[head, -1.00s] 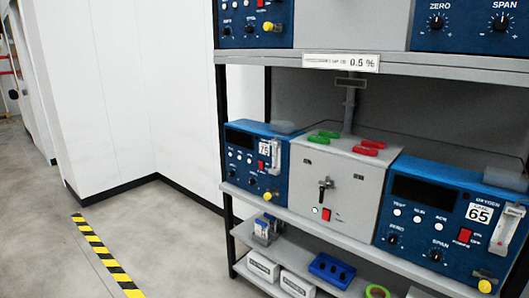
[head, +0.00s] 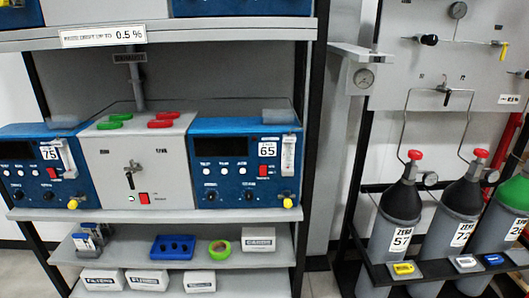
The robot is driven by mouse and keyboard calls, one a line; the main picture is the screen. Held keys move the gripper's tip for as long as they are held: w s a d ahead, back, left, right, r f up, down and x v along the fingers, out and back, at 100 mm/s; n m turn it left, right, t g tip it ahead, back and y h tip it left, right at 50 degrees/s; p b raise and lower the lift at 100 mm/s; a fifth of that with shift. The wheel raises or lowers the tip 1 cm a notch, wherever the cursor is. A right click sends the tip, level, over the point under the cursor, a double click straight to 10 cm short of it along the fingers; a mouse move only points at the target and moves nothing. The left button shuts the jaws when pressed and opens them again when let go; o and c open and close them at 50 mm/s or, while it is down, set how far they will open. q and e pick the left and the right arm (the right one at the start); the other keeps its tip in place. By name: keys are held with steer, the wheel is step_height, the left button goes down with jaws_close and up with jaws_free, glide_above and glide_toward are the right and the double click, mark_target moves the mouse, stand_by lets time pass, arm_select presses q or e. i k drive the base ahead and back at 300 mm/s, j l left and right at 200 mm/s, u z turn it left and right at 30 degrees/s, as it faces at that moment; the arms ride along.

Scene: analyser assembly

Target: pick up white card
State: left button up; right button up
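A small white card-like piece (head: 466,262) lies on a grey pad at the front rail of the gas cylinder rack, at the lower right of the head view. A yellow piece (head: 403,268) lies to its left and a blue one (head: 494,259) to its right. A white box (head: 258,239), whose label seems to read "CARDS", stands on the lower shelf. White number labels 75 (head: 48,153) and 65 (head: 267,150) are on the blue analysers. Neither of my grippers is in view.
The shelf rack (head: 150,212) fills the left and middle.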

mark_target(84, 242)
steer(key=k+j+u, duration=0.15)
steer(key=j, duration=0.65)
steer(key=k+j+u, duration=0.2)
steer(key=j, duration=0.65)
steer(key=j+u, duration=0.15)
steer(key=j, duration=0.65)
